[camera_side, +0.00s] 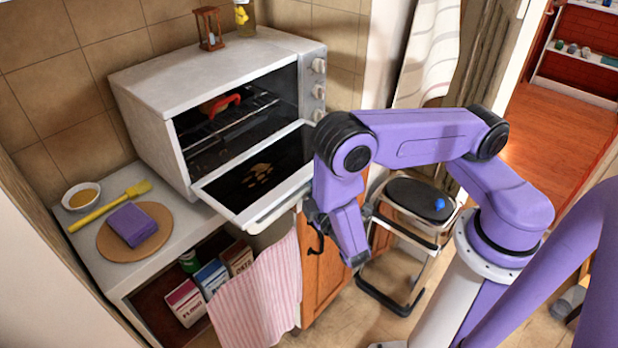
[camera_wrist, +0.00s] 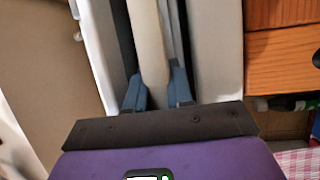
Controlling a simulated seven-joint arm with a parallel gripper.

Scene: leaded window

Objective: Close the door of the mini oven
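The mini oven (camera_side: 200,75) is a white box on the counter. Its door (camera_side: 225,188) hangs open, folded down and out, with dark glass and brownish crumbs on its inner side. The pale door handle (camera_side: 275,208) runs along the door's outer edge. My gripper (camera_side: 309,215) is at the handle's right end in the side view, its fingertips largely hidden. In the wrist view, my gripper's two blue fingers (camera_wrist: 158,90) stand close together on both sides of the pale handle bar (camera_wrist: 150,50), which fills the gap between them.
A red-handled thing (camera_side: 220,104) sits on the oven rack. An hourglass (camera_side: 209,28) stands on the oven. A bowl (camera_side: 81,196), yellow brush (camera_side: 110,206) and purple block on a round board (camera_side: 158,245) lie left. A pink striped towel (camera_side: 258,290) hangs below the door; a stool (camera_side: 412,205) stands right.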

